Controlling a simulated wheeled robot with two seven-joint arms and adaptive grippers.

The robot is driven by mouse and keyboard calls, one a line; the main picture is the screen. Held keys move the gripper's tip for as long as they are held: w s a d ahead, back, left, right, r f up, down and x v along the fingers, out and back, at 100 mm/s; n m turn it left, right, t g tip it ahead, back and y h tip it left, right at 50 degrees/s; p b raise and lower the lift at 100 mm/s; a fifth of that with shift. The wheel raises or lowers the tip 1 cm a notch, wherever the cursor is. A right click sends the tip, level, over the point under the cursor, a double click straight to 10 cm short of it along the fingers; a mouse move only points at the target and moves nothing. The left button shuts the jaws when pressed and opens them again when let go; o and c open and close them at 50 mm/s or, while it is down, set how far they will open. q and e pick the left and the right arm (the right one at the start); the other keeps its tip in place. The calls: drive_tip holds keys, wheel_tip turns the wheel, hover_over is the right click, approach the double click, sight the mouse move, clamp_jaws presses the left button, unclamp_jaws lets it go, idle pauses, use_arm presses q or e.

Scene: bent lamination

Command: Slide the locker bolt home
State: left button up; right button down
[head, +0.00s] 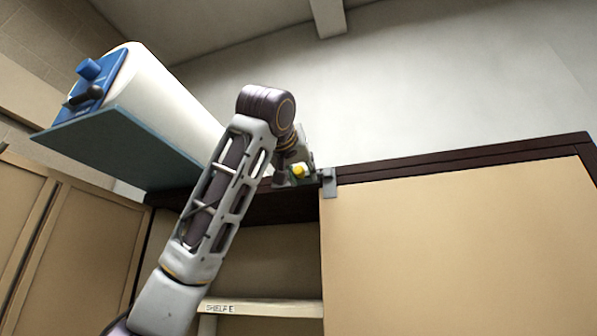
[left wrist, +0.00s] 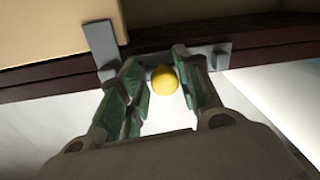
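The bolt's yellow knob (head: 299,170) is on the dark top rail of the locker, left of a grey bracket (head: 329,182) at the tan door's (head: 450,240) upper left corner. My left gripper (head: 293,178) is up at the knob. In the left wrist view the yellow knob (left wrist: 165,79) sits between the green-padded fingers of my left gripper (left wrist: 160,75), which look open, with a small gap on the left side. The grey bracket (left wrist: 103,48) is left of the knob. The bolt's rod is mostly hidden behind the fingers. My right gripper is not in view.
The open locker section shows a shelf (head: 260,307) with a label. A white cylinder (head: 165,105) with a blue end fitting rests on a blue-grey board (head: 120,145) at upper left. Tan cabinet doors (head: 85,245) stand at left. Bare wall lies above the locker.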

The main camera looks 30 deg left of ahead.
use_arm(q)
drive_tip(key=shift+o, duration=0.6)
drive_tip(key=shift+d, duration=0.1)
drive_tip(key=shift+s, duration=0.2)
drive_tip(key=v, duration=1.1)
drive_tip(key=shift+s, duration=0.3)
drive_tip(key=shift+w+d, duration=0.1)
